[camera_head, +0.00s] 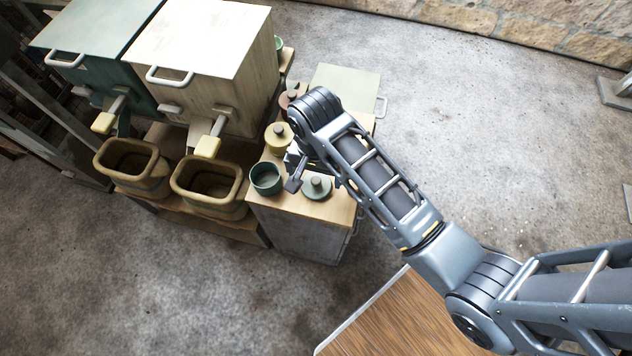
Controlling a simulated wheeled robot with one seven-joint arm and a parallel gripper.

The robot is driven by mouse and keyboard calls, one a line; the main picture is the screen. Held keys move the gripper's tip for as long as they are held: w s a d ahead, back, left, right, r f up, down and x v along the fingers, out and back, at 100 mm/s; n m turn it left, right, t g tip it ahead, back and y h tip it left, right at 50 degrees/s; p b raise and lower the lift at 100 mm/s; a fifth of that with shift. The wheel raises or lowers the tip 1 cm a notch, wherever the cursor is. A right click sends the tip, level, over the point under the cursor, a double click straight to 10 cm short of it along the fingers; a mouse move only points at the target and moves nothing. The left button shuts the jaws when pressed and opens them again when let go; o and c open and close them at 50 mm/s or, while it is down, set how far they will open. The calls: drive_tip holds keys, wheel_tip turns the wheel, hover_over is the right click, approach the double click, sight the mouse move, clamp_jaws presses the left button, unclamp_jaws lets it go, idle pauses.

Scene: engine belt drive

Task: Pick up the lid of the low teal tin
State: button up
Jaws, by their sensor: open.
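A teal round lid with a small knob (318,187) sits near the front right of the wooden cabinet top. I cannot tell whether it rests on a low tin or flat on the wood. An open teal tin (266,179), with no lid on it, stands to its left near the front edge. My gripper (296,181) is over the cabinet top, between the open tin and the knobbed lid. One dark finger shows close to the lid's left side; the rest is hidden by my arm. The gripper is open and I see nothing held.
A yellow lidded tin (278,137) and a reddish lidded tin (287,99) stand farther back. Teal (95,40) and cream (205,60) hoppers stand left, with brown bins (210,186) below their spouts. A pale green panel with a handle (345,80) is behind my arm.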

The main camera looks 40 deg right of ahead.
sight(316, 180)
drive_tip(key=shift+s+f, duration=0.1)
drive_tip(key=shift+f, duration=1.65)
drive_tip(key=c, duration=1)
drive_tip(key=shift+r, duration=0.1)
